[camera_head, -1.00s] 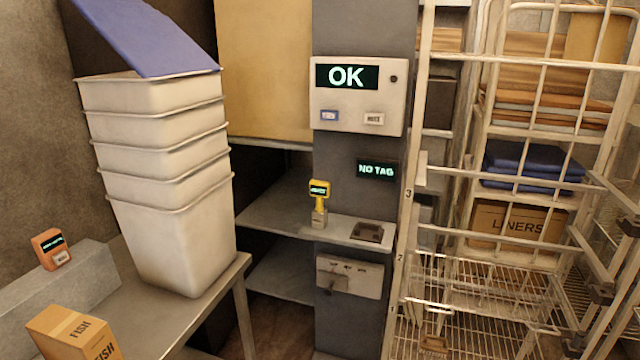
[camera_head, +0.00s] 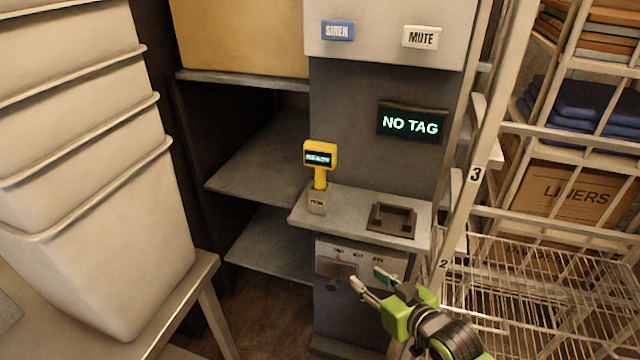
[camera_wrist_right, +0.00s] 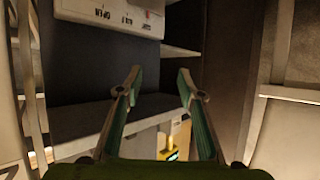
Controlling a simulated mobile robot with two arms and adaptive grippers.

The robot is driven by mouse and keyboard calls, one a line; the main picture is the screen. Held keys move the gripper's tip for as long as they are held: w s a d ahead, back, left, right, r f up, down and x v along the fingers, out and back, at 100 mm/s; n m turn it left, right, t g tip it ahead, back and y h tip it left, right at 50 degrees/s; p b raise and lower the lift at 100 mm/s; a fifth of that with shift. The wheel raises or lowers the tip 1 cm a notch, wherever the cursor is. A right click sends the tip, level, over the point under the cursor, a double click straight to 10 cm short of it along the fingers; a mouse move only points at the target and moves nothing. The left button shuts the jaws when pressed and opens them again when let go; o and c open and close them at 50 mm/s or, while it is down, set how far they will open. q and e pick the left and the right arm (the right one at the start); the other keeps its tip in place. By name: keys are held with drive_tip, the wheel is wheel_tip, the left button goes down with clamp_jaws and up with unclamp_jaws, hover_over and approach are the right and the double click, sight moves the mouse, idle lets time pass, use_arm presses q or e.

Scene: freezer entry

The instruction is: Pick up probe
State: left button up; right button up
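The yellow probe (camera_head: 320,160) stands upright in a small grey holder (camera_head: 317,202) on the grey shelf (camera_head: 345,206) fixed to the dark column. Its small screen reads READY. My right gripper (camera_head: 367,277) is open and empty, in front of and below the shelf, to the lower right of the probe. In the right wrist view, which appears upside down, the gripper's fingers (camera_wrist_right: 160,72) are apart. The yellow probe (camera_wrist_right: 171,150) shows low between them, partly cut off by the gripper body. My left gripper is not in view.
A dark square cradle (camera_head: 392,219) sits on the shelf right of the probe, below the NO TAG display (camera_head: 409,123). A switch panel (camera_head: 357,268) is under the shelf. Stacked white bins (camera_head: 103,245) stand left; a wire rack (camera_head: 500,280) stands right.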

drive_tip(key=a+r+n+t+y, duration=0.1)
drive_tip(key=a+r+n+y, duration=0.2)
drive_tip(key=r, duration=0.7)
drive_tip(key=t+y, duration=0.2)
approach(323, 182)
drive_tip(key=shift+m, duration=0.3)
drive_tip(key=x, duration=0.6)
drive_tip(key=shift+p+x, duration=0.75)
drive_tip(key=shift+x, duration=2.05)
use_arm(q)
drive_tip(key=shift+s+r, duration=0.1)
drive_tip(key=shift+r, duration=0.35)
use_arm(e)
clamp_jaws()
